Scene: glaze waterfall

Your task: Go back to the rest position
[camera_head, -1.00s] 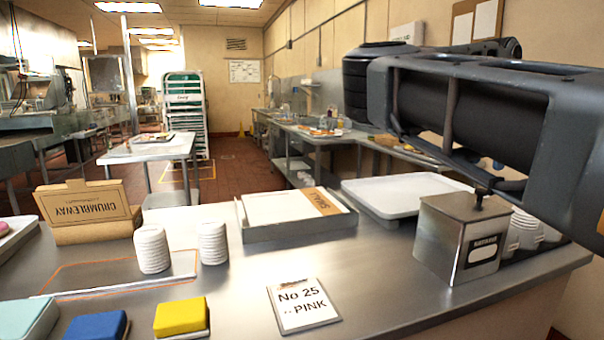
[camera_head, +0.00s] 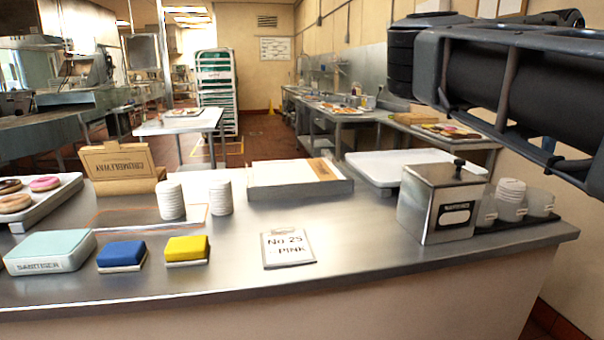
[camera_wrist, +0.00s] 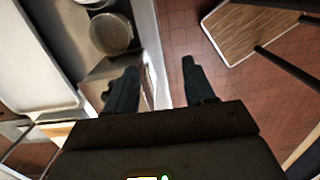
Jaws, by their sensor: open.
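My gripper (camera_wrist: 158,85) shows in the wrist view with its two dark fingers apart and nothing between them. It hangs over the counter's edge, with red tiled floor below to the right. In the head view my dark arm crosses the upper right, above the counter's right end, and the fingers are out of frame. The steel counter (camera_head: 350,262) below carries a metal napkin box (camera_head: 440,207) at its right end, which stands apart from my arm in the picture.
A white tray (camera_head: 385,170), an order card (camera_head: 287,248), cup stacks (camera_head: 170,200), coloured blocks (camera_head: 187,250), a Crumbleway box (camera_head: 120,165) and a donut tray (camera_head: 70,193) stand on the counter. In the wrist view a wooden-topped piece (camera_wrist: 250,28) stands over the floor at upper right.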

